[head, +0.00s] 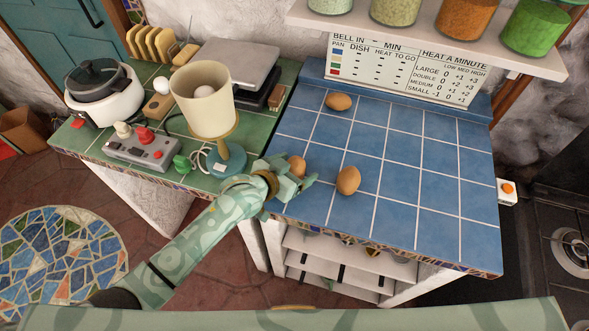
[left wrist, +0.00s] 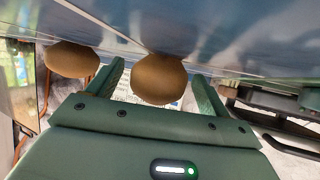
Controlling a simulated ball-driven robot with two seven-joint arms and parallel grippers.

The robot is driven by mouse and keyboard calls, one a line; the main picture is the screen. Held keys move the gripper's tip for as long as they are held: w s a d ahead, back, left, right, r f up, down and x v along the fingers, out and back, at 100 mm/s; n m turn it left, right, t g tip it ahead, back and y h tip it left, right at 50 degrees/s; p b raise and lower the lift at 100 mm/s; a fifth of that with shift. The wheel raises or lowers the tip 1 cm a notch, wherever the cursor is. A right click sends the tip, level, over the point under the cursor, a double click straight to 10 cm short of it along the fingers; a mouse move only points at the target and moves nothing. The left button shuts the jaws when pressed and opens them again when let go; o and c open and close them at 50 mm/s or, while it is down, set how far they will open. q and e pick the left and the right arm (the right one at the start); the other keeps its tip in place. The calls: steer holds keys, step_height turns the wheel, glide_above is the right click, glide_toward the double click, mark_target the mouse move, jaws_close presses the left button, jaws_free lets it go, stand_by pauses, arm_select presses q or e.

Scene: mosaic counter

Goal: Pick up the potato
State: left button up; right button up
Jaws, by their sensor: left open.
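Three brown potatoes lie on the blue tiled counter (head: 420,150). One potato (head: 297,167) is at my left gripper (head: 298,179), partly hidden by its fingers. The second potato (head: 348,181) lies just to the right of the gripper, and the third potato (head: 339,101) lies at the back near the sign. In the left wrist view, which looks upside down, a potato (left wrist: 160,79) sits between the two open fingers (left wrist: 158,86), with gaps on both sides. Another potato (left wrist: 72,60) is outside the left finger. My right gripper is out of view.
Left of the gripper, the green tiled counter holds a blue-based cream lamp (head: 205,108), a control box with joysticks (head: 142,147), a rice cooker (head: 103,92) and a scale (head: 236,62). A jar shelf (head: 420,32) overhangs the back. The blue counter's right side is clear.

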arm_select(q)
steer(key=shift+c, duration=0.3)
steer(key=c, duration=1)
steer(key=shift+c, duration=0.3)
steer(key=shift+r, duration=0.15)
